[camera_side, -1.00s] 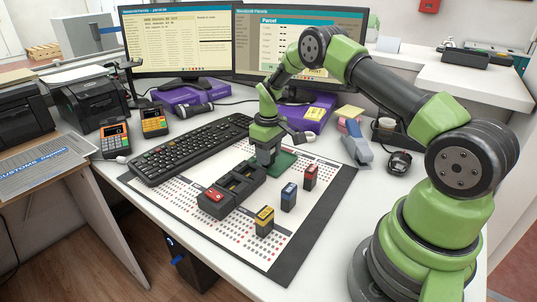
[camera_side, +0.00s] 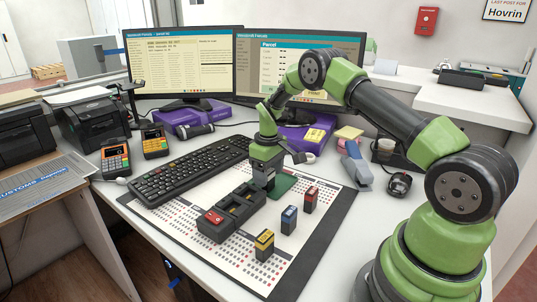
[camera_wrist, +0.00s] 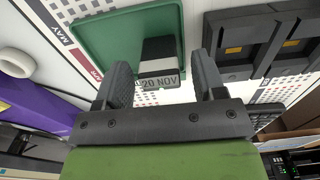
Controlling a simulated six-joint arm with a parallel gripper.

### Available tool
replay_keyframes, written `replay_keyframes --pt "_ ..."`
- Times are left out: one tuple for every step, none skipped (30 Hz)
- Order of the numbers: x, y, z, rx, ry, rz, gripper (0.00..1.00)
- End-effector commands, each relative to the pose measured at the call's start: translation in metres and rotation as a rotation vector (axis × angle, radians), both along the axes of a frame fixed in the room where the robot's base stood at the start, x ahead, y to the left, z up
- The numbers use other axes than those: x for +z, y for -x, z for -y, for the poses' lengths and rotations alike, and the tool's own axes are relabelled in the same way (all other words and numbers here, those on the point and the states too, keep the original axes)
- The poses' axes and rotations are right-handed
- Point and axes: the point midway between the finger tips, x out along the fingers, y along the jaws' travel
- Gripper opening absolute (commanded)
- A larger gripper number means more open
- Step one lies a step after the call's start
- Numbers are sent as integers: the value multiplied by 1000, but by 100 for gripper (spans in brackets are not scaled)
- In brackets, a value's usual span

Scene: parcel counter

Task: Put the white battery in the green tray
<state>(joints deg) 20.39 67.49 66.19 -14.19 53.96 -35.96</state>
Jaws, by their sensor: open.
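The white battery (camera_wrist: 160,66), a dark block with a white band marked "20 NOV", stands in the green tray (camera_wrist: 92,40) in the wrist view. The tray also shows in the side view (camera_side: 287,183), partly behind my gripper (camera_side: 266,184). The battery cannot be made out in the side view. My gripper is open and low over the tray, with one finger on each side of the battery in the wrist view. A gap shows between the battery and each finger.
A black holder (camera_side: 231,211) with a red battery (camera_side: 213,216) in its near slot stands left of my gripper. Yellow (camera_side: 264,243), blue (camera_side: 289,219) and red-topped (camera_side: 311,199) blocks stand on the printed mat (camera_side: 245,267). A keyboard (camera_side: 188,167) lies behind the holder.

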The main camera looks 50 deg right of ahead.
Motion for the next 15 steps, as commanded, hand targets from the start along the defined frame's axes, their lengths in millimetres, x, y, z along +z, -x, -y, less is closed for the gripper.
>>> replay_keyframes --pt "11 -1 0 0 2 4 64" --pt "18 -1 0 1 3 6 64" --pt "27 -1 0 0 2 6 64" --pt "34 -1 0 0 2 6 64" --pt "41 -1 0 -1 2 6 64" --pt "50 0 0 -1 2 5 64" --pt "57 -1 0 0 3 6 64" --pt "63 -1 0 0 2 6 64" --pt "71 -1 0 -1 2 6 64" --pt "77 -1 0 -1 2 5 64" --pt "82 0 0 0 2 6 64" --pt "88 0 0 0 2 5 64" --pt "92 0 0 0 2 5 64" --pt "96 0 0 -1 1 4 64" --pt "99 0 0 -1 1 3 64"
